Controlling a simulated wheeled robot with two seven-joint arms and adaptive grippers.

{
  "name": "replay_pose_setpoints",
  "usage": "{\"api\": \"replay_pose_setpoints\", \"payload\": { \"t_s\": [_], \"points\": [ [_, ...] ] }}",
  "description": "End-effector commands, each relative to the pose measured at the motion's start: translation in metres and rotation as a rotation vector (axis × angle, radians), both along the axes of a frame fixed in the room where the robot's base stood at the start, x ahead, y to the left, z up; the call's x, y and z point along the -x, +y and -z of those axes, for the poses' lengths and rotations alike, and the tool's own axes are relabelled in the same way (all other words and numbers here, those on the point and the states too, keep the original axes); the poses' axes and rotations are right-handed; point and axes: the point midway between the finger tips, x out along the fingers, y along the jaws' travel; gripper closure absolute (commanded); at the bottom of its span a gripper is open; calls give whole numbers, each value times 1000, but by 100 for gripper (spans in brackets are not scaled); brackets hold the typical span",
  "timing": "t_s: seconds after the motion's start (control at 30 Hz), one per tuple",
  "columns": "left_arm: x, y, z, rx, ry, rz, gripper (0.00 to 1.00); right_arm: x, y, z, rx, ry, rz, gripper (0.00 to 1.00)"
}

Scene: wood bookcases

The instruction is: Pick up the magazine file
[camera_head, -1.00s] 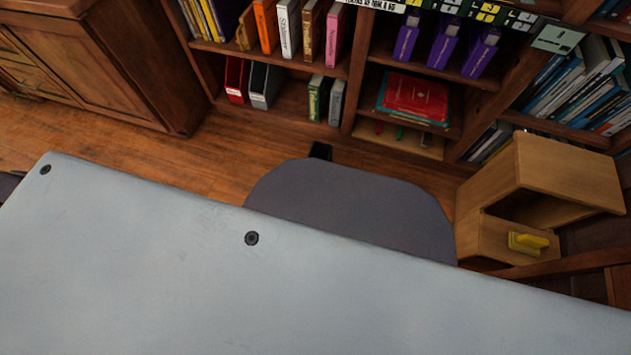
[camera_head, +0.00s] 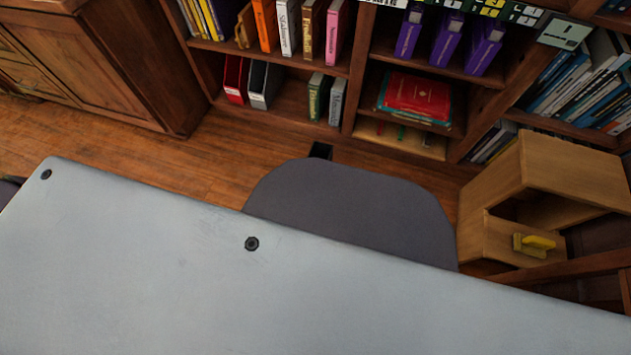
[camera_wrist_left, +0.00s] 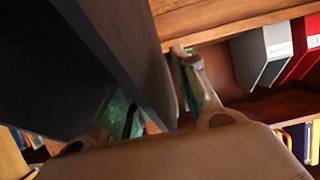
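In the left wrist view, a dark grey upright-sided magazine file (camera_wrist_left: 125,55) fills the upper left and runs down between the two fingers of my left gripper (camera_wrist_left: 155,98). The finger pads lie against its two sides, and its far part leaves the frame. In the head view, a red magazine file (camera_head: 236,80) and a grey one (camera_head: 264,85) stand side by side on a low shelf. They also show in the wrist view, the grey one (camera_wrist_left: 262,55) left of the red one (camera_wrist_left: 300,58). My left gripper cannot be made out in the head view. My right gripper is in neither view.
A pale table (camera_head: 130,265) fills the near foreground. A grey chair back (camera_head: 350,210) rises behind it, before the bookcase. Wooden floor (camera_head: 130,150) lies open at left. A wooden stand with a yellow handle (camera_head: 535,243) is at right.

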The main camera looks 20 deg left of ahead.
Motion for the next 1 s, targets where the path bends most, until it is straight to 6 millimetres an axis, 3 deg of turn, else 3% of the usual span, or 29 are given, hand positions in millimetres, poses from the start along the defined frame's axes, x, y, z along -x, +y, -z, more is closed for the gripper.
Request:
{"api": "replay_pose_setpoints", "payload": {
  "t_s": [0.13, 0.4, 1.0],
  "points": [
    [0, 0, 0, 0, 0, 0, 71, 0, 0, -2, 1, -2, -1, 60],
    [0, 0, 0, 0, 0, 0, 100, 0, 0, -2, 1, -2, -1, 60],
    [0, 0, -1, 0, -2, 0, 100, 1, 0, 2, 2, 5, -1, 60]
  ]
}}
